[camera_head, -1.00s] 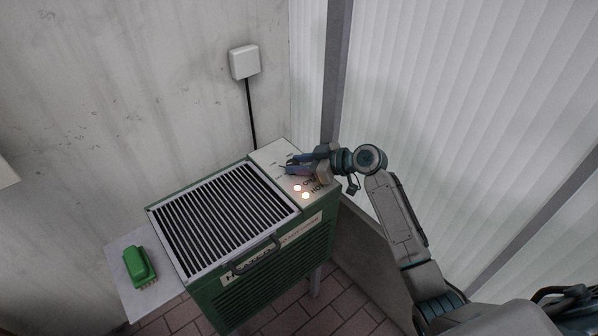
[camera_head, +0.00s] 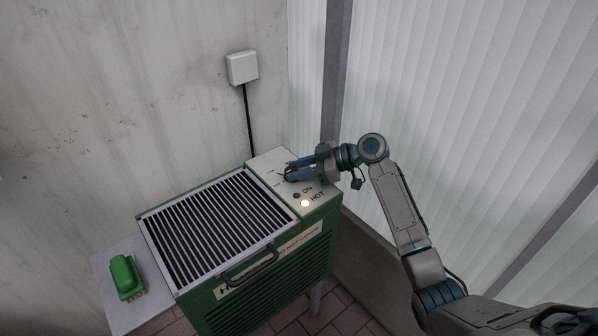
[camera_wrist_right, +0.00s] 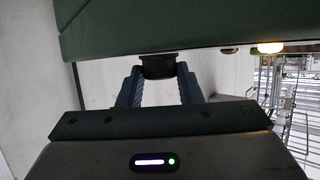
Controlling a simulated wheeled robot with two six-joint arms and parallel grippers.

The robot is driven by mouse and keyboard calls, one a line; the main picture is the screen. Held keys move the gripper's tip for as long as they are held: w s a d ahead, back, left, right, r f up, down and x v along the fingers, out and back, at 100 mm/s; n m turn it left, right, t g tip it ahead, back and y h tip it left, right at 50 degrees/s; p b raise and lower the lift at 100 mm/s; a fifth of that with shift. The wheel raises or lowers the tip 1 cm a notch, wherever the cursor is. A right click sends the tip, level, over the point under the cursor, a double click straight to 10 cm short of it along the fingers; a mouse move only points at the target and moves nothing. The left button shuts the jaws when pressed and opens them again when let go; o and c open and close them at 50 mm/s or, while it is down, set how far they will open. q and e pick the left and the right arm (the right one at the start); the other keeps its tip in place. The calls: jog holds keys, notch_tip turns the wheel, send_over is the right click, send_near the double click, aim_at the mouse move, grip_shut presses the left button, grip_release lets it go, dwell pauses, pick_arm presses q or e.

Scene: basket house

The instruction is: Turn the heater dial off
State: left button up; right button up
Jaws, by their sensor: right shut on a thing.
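The green heater (camera_head: 265,300) stands by the wall with a slatted top grille and a pale control panel (camera_head: 262,160) at its right end. My right gripper (camera_head: 289,171) is at the panel, its blue fingers low over it. In the right wrist view the fingers are shut on a dark round dial (camera_wrist_right: 157,66). In the head view the fingers largely hide the dial. The ON lamp (camera_head: 297,196) is dark, and the HOT lamp (camera_head: 305,203) glows. My left gripper is in neither view.
A green brush (camera_head: 125,277) lies on a pale side shelf (camera_head: 112,320) at the heater's left. A white wall box (camera_head: 242,67) with a black cable is behind. A dark handle (camera_head: 250,267) is on the heater's front edge. Pale panelling rises at the right.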

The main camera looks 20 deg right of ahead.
dwell(0.3)
jog(key=o, duration=1)
jog(key=v, duration=0.6)
jog(key=shift+d+f, duration=0.1)
jog(key=shift+d, duration=0.1)
jog(key=shift+s+d+r, duration=0.3)
jog(key=shift+d, duration=0.15)
